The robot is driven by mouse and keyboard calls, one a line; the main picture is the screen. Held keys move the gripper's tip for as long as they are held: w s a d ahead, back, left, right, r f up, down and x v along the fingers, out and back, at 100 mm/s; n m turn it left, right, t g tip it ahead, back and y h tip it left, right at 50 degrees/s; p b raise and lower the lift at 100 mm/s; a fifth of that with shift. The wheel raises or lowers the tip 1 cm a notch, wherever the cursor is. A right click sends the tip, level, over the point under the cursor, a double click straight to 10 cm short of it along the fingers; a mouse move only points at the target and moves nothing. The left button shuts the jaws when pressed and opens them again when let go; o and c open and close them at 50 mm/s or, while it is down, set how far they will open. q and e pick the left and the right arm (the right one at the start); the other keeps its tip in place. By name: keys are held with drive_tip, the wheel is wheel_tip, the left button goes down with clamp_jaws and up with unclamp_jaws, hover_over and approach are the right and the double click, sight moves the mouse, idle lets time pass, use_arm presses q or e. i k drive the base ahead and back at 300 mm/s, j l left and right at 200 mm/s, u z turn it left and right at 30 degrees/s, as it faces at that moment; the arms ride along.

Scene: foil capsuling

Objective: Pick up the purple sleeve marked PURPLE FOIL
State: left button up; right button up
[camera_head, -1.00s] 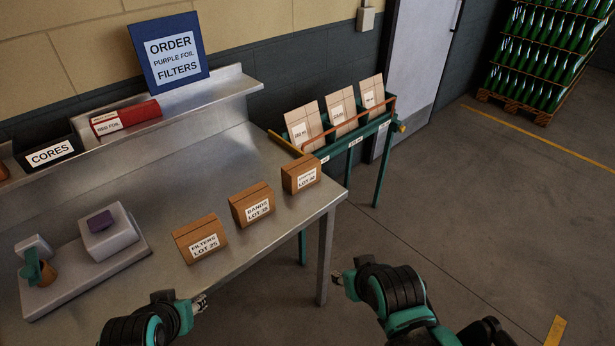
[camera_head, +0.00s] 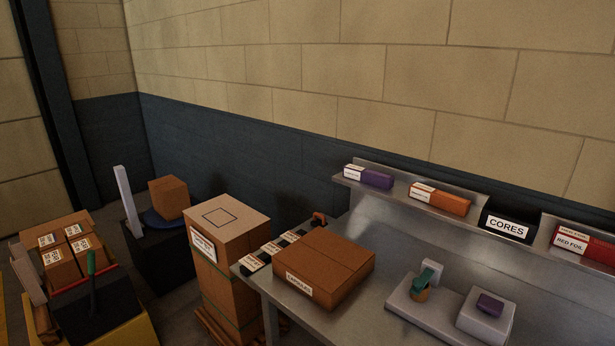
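A purple sleeve (camera_head: 377,179) with a white label end lies on the raised metal shelf, at its left end. Its label is too small to read. An orange sleeve (camera_head: 449,203) lies to its right on the same shelf, and a red sleeve marked RED FOIL (camera_head: 598,250) lies further right, past the CORES bin. Neither of my grippers shows in the view now.
The black CORES bin (camera_head: 489,223) stands between the orange and red sleeves. A large carton (camera_head: 335,262) and a grey fixture (camera_head: 432,313) stand on the metal table below. Stacked boxes (camera_head: 229,218) stand left of the table.

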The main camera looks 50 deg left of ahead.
sight(383, 181)
drive_tip(key=u, duration=1.45)
